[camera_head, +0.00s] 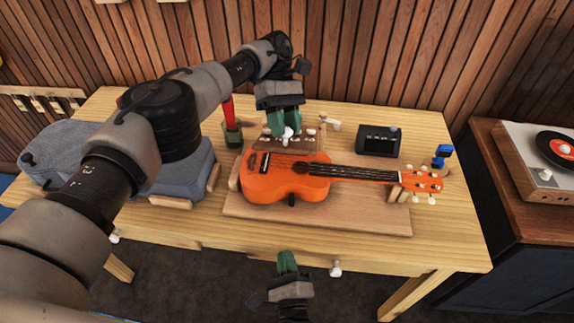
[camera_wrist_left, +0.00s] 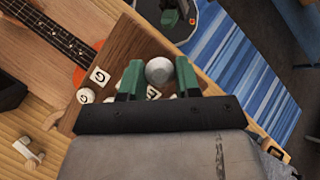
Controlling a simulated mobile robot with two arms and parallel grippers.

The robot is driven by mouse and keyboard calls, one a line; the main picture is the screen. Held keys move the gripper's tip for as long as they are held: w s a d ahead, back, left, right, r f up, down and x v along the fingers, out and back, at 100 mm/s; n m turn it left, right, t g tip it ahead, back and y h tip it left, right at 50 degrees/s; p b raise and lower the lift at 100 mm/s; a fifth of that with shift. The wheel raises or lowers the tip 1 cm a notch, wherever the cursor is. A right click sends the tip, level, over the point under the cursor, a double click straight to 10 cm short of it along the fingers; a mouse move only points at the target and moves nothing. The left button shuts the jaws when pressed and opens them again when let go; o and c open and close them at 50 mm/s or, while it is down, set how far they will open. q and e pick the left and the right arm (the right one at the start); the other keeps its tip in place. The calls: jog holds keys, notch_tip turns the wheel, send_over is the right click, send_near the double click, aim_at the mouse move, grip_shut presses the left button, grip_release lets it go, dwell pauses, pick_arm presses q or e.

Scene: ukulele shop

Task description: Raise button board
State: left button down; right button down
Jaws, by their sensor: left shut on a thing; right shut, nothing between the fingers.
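The button board (camera_head: 322,143) is a brown wooden panel with white round buttons, behind the orange ukulele. In the left wrist view the board (camera_wrist_left: 122,48) shows tilted, with a lettered white tile and buttons, some hidden by my gripper. My left gripper (camera_head: 284,128) reaches down from above at the board. Its green fingers (camera_wrist_left: 158,75) are shut on a round white knob (camera_wrist_left: 159,70) at the board. Whether the board is clear of the table cannot be told. My right gripper (camera_head: 288,262) is shut and empty, in front of the table's front edge.
The orange ukulele (camera_head: 285,180) lies on a wooden base (camera_head: 330,217) at mid-table. A black box (camera_head: 379,140) and a blue item (camera_head: 442,155) stand right of the board. A grey cushioned block (camera_head: 185,173) and a green cup (camera_head: 232,137) are left. A record player (camera_head: 535,165) stands far right.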

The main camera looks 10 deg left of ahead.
notch_tip(320, 180, up, 13)
jog(key=w+a+m+t+h, duration=0.25)
jog(key=m+h, duration=0.25)
jog(key=m, duration=0.7)
send_near(289, 153)
jog(key=w+f, duration=0.3)
jog(key=w, duration=0.2)
jog(key=shift+t, duration=0.25)
jog(key=shift+w+r, duration=0.6)
jog(key=shift+r, duration=0.3)
jog(key=shift+w+r, duration=0.65)
jog(key=shift+r, duration=0.25)
jog(key=shift+w+r, duration=0.2)
jog(key=shift+r, duration=0.45)
pick_arm(q)
jog(key=shift+f, duration=0.15)
pick_arm(e)
jog(key=shift+w+r, duration=0.15)
jog(key=shift+r, duration=0.1)
pick_arm(q)
jog(key=c, duration=0.8)
grip_release()
pick_arm(e)
jog(key=shift+f, duration=0.15)
